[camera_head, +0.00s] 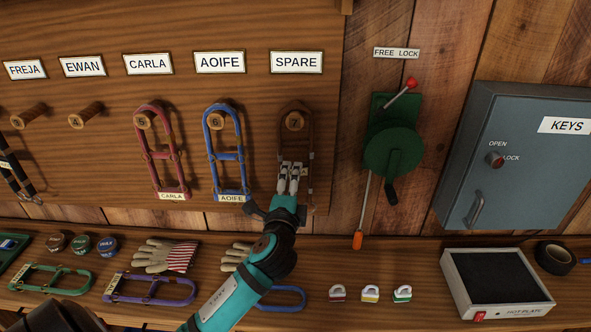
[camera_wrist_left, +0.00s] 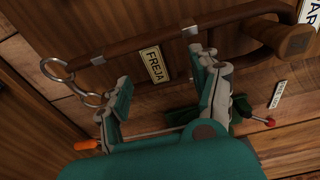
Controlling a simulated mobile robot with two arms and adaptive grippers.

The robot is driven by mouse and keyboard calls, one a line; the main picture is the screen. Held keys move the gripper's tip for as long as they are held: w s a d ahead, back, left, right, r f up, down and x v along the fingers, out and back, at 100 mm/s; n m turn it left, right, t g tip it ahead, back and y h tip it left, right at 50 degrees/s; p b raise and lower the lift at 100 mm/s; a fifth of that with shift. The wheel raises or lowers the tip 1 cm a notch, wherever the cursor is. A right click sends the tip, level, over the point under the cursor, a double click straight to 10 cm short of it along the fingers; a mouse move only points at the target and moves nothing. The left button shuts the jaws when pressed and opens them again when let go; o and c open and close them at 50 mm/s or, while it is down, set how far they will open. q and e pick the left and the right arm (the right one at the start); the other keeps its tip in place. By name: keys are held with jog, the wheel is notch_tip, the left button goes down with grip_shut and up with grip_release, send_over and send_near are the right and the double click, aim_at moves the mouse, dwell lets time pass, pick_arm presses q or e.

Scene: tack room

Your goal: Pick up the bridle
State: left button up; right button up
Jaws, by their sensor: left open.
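A brown bridle (camera_head: 309,145) hangs on the peg numbered 7 (camera_head: 295,122), under the SPARE sign (camera_head: 297,62). In the left wrist view the brown bridle (camera_wrist_left: 140,46) crosses the top, with metal rings at its left end and a FREJA tag (camera_wrist_left: 155,64). My left gripper (camera_head: 289,178) is in front of its lower part and hides some of it. In the left wrist view the gripper (camera_wrist_left: 163,80) is open, its fingers apart with the tag between their tips. I cannot tell whether they touch the bridle. My right gripper is not in view.
A red bridle (camera_head: 149,158) and a blue bridle (camera_head: 212,157) hang left of the brown one. A green crank (camera_head: 390,150) and blue-grey key cabinet (camera_head: 500,155) are on the right. The bench (camera_head: 410,270) holds bridles, gloves, tins and a hot plate (camera_head: 497,283).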

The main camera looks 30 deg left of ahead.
pick_arm(q)
jog(key=p+x, duration=0.2)
jog(key=x, duration=0.3)
jog(key=shift+w+a+f, duration=0.1)
jog(key=shift+w+f, duration=0.05)
jog(key=shift+w, duration=0.15)
jog(key=shift+c, duration=0.4)
jog(key=shift+s, duration=0.1)
jog(key=shift+c, duration=1)
grip_shut()
